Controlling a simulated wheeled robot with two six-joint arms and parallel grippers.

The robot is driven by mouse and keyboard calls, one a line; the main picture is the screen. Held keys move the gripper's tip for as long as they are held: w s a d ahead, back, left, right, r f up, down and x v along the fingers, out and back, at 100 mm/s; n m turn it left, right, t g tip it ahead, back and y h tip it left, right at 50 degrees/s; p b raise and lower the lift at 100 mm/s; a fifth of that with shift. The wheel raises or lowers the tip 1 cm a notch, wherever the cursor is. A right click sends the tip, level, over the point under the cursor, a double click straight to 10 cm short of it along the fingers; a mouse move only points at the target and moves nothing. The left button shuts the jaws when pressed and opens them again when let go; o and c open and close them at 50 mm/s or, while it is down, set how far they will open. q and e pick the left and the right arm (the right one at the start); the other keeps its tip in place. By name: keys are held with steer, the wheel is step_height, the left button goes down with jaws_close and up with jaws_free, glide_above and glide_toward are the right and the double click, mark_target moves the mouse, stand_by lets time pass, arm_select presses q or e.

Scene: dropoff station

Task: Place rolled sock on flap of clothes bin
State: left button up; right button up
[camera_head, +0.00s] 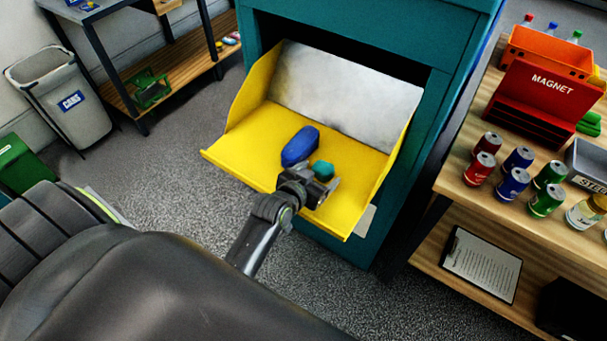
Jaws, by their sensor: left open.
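The clothes bin (405,210) is a teal cabinet with its yellow flap (345,150) lowered open. A blue rolled sock (299,146) lies on the flap, left of its middle. My left gripper (322,180) is over the flap's front part, open, just in front of and to the right of the sock. A small teal piece (323,169) shows at the gripper's far side; I cannot tell whether it lies on the flap or is part of the gripper. My right gripper is not in view.
A wooden shelf (455,185) at the right holds several cans, a red MAGNET box (545,95) and an orange crate (548,50). A grey CABS bin (62,100) and a green bin (22,165) stand at the left. The floor between is clear.

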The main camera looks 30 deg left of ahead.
arm_select(q)
steer(key=b+v, duration=0.1)
steer(key=v, duration=1)
